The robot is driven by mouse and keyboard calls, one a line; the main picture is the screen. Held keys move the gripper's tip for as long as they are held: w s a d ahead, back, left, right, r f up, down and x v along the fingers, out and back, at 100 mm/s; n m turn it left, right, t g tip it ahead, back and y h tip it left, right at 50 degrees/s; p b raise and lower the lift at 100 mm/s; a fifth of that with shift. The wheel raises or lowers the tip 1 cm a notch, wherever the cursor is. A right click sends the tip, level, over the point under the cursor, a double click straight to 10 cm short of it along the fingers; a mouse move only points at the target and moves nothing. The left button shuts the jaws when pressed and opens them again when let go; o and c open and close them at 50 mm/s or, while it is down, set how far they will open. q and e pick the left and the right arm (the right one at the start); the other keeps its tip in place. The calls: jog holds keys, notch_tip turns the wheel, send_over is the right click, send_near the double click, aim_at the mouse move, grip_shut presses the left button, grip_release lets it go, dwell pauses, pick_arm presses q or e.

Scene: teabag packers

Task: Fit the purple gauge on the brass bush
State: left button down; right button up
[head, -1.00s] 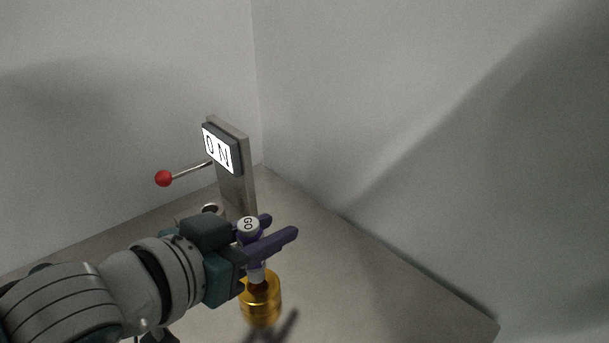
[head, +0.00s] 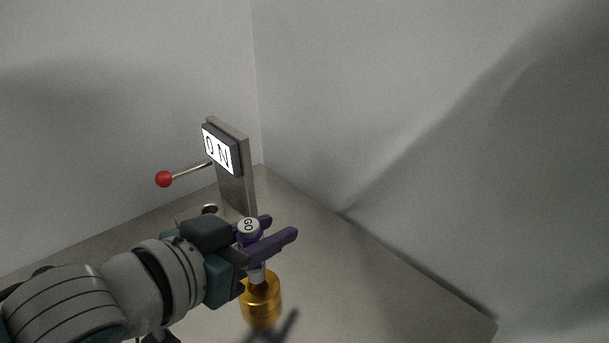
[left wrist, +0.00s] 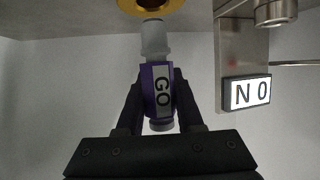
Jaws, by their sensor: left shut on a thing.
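The purple gauge (head: 257,260) has a pale round cap marked GO and a pale grey plug at its lower end. My left gripper (head: 281,226) is shut on its purple body and holds it about upright. In the left wrist view the gauge (left wrist: 160,90) sits between the dark fingers, its plug (left wrist: 153,38) pointing at the bush. The brass bush (head: 262,308) stands on the table right under the gauge, its dark bore partly showing. The bush (left wrist: 178,6) is cut off at the top of the left wrist view. The plug appears above the bore; I cannot tell whether they touch.
A grey post (head: 236,190) with a lit ON sign (head: 217,149) and a red-knobbed lever (head: 164,179) stands behind my left gripper. A small round metal part (head: 210,209) is near its foot. The table (head: 390,290) is clear to the right, up to the walls.

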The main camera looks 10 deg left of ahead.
dwell(0.3)
pick_arm(q)
jog(key=shift+f+b, duration=1.25)
jog(key=shift+f, duration=0.6)
jog(key=shift+c, duration=2.3)
grip_release()
jog(key=p+v, duration=0.3)
jog(key=v, duration=0.7)
